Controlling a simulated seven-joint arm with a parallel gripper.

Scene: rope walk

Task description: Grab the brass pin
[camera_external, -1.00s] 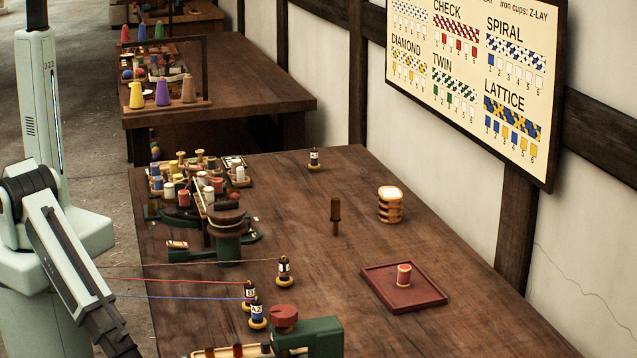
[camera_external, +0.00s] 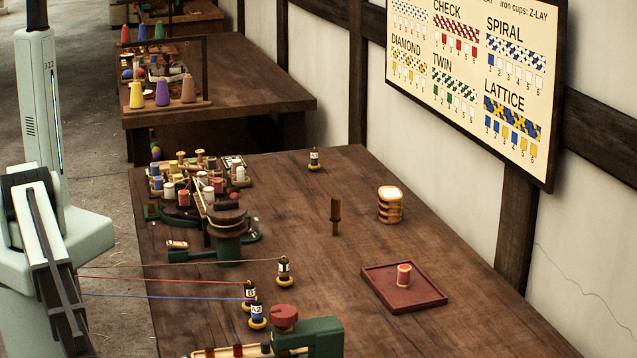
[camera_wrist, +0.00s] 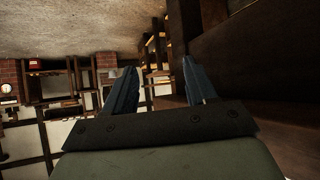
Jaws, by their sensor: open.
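I cannot make out a brass pin for certain in either view. An upright brown peg (camera_external: 335,216) stands near the middle of the table; I cannot tell whether it is of brass. My gripper (camera_wrist: 157,85) shows in the wrist view with its two blue-grey fingers apart and nothing between them. In the external view my arm is at the left edge, off the table, and the gripper itself is out of that picture.
Bobbins (camera_external: 284,270) with threads stand at the table's front left. A green device with a red knob (camera_external: 284,317) is in front. A crowded spool rack (camera_external: 186,180) is at the back left. A red tray (camera_external: 432,292) holds a spool.

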